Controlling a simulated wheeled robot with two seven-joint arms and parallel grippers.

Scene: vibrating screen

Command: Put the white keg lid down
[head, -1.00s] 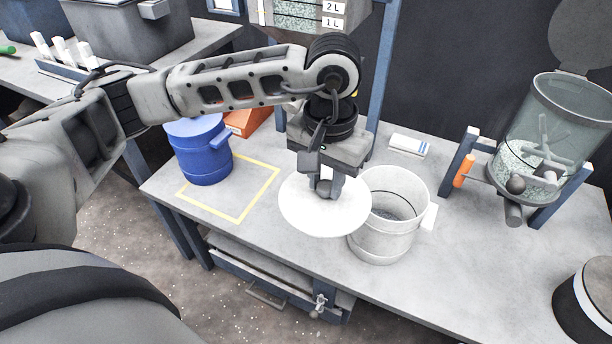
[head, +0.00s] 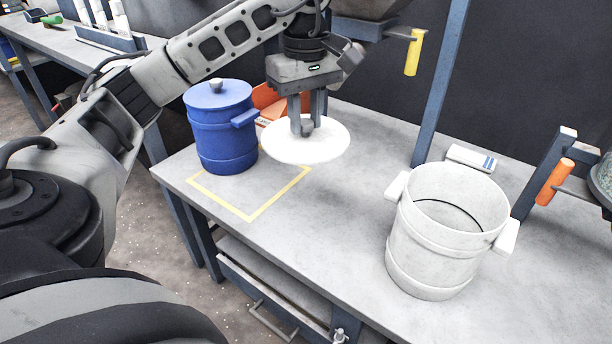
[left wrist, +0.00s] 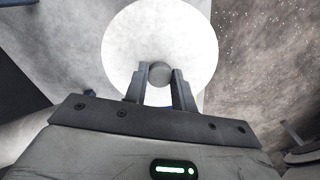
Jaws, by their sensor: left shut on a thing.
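The white keg lid (head: 304,150) is a flat round disc with a dark grey knob. My left gripper (head: 307,128) is shut on the knob and holds the lid level above the table, right of the blue keg. In the left wrist view, the lid (left wrist: 160,40) shows beyond the fingers, with its knob between the fingertips (left wrist: 160,76). The white keg (head: 440,240) stands uncovered on the table to the right, apart from the lid; its inside shows. My right gripper is not in view.
A lidded blue keg (head: 222,130) stands by a yellow taped outline (head: 222,207) on the grey table (head: 340,220). An orange-red object (head: 268,97) lies behind the lid. A blue post (head: 440,90) and a small white box (head: 470,158) are at the back. Table between lid and white keg is clear.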

